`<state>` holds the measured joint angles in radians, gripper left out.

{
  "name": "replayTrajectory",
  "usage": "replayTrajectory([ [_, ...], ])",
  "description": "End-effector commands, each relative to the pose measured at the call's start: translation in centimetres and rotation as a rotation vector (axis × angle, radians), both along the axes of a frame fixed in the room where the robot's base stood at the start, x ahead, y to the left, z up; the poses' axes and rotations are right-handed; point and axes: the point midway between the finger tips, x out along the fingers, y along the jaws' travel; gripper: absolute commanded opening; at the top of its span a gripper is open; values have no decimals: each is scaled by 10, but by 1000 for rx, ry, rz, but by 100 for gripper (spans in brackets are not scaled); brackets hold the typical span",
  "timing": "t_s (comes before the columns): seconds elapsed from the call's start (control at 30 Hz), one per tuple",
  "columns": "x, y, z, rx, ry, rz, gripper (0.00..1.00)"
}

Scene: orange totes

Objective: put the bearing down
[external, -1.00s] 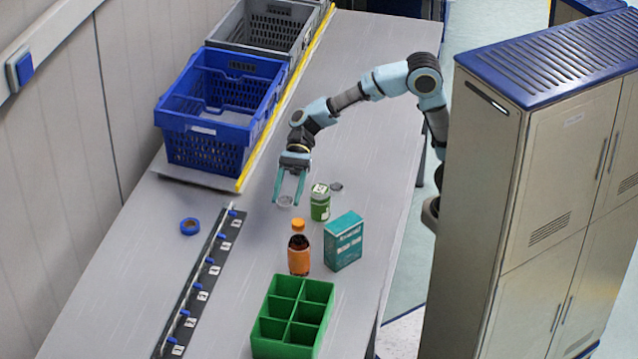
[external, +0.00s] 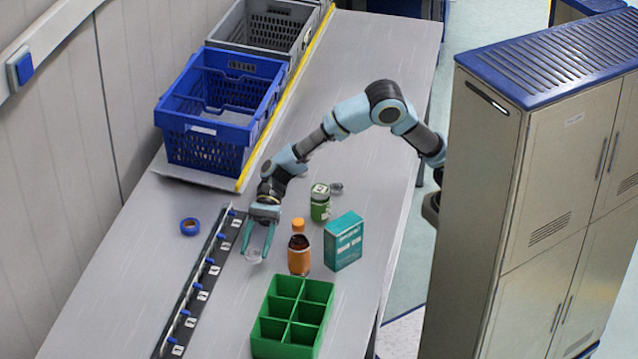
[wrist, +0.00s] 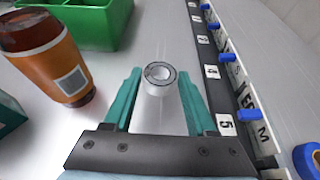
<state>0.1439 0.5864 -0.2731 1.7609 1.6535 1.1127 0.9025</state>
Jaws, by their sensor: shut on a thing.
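The bearing, a small silvery ring (wrist: 158,77), sits between the teal fingertips of my gripper (wrist: 159,80) in the wrist view. In the external view the bearing (external: 253,256) shows small and pale at the fingertips of my gripper (external: 255,251). My gripper is shut on it and points down, just right of the numbered hook rail (external: 206,275) and left of the brown bottle. I cannot tell whether the bearing touches the table.
The orange-labelled bottle (external: 299,254) stands close to the right, with a teal box (external: 343,241) and green can (external: 320,204) beyond. A green divided crate (external: 292,345) is in front. Blue tape (external: 190,226) lies left of the rail; a blue tote (external: 215,133) stands behind.

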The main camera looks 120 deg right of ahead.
Motion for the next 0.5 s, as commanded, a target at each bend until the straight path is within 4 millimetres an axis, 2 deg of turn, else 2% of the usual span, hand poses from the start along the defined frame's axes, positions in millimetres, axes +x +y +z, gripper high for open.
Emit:
replayTrajectory([
  [0.1, 0, 1, -20, 1, 5, 0, 0],
  [0.2, -1, 0, -30, -1, 4, 0, 0],
  [0.5, 0, 0, -32, 0, 1, 0, 0],
])
